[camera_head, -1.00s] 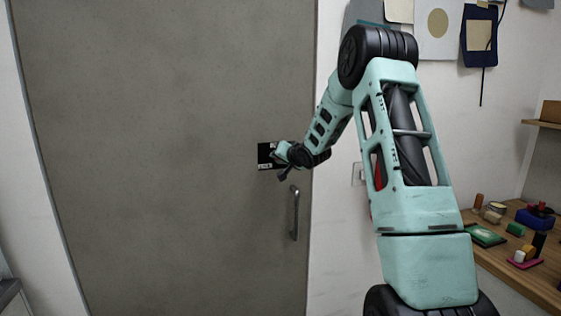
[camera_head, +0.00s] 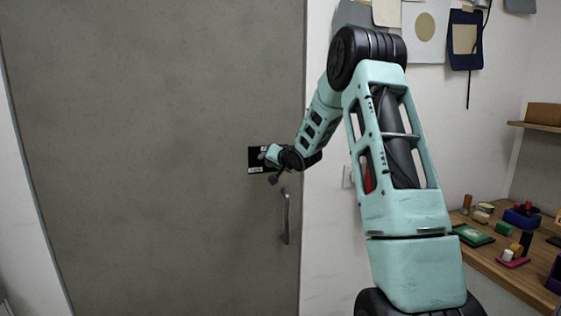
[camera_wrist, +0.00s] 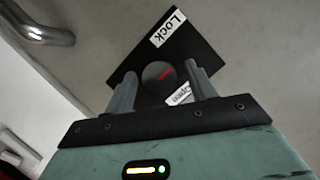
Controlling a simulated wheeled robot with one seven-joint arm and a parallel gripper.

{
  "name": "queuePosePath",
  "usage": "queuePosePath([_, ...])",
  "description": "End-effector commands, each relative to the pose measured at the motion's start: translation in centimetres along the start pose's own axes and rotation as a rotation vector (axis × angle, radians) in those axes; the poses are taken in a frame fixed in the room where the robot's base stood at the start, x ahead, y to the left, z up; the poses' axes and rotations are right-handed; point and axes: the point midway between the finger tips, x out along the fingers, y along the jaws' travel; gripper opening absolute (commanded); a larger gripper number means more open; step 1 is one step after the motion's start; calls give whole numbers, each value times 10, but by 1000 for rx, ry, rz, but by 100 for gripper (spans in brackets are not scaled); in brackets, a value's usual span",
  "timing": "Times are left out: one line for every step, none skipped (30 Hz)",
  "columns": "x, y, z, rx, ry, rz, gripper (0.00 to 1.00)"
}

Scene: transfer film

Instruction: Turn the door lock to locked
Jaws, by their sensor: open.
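The door lock is a black square plate (camera_head: 255,168) on the grey door (camera_head: 150,150), just above the door handle. In the wrist view the plate (camera_wrist: 200,52) carries a white "Lock" label (camera_wrist: 168,29) and a white "Open" label (camera_wrist: 180,95). In the head view my gripper (camera_head: 266,155) covers part of the plate.
A metal door handle (camera_head: 285,217) is below the lock, and it also shows in the wrist view (camera_wrist: 40,30). A wooden bench (camera_head: 500,262) with several small objects stands at the right. Pictures and cloths hang on the white wall.

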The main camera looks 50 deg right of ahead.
Motion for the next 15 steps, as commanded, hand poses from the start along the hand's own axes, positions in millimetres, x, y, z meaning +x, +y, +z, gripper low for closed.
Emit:
queuePosePath([-5, 1, 0, 0, 2, 1, 56])
queuePosePath([-9, 1, 0, 0, 2, 1, 56])
queuePosePath([-16, 1, 0, 0, 3, 0, 56])
queuePosePath([-21, 1, 1, -1, 2, 0, 56])
queuePosePath([-27, 2, 1, -1, 3, 1, 56])
queuePosePath([-36, 1, 0, -1, 4, 1, 56])
queuePosePath([-42, 1, 0, -1, 3, 0, 56])
queuePosePath([-50, 1, 0, -2, 3, 0, 56])
queuePosePath([-59, 1, 1, -2, 3, 1, 56])
queuePosePath([-66, 1, 0, -2, 3, 1, 56])
queuePosePath([-73, 1, 0, -2, 3, 1, 56])
queuePosePath([-82, 2, 1, -2, 3, 2, 56])
queuePosePath([-89, 1, 1, -3, 3, 2, 56])
queuePosePath([-97, 1, 0, -2, 3, 2, 56])
queuePosePath([-106, 1, 0, -3, 3, 2, 56])
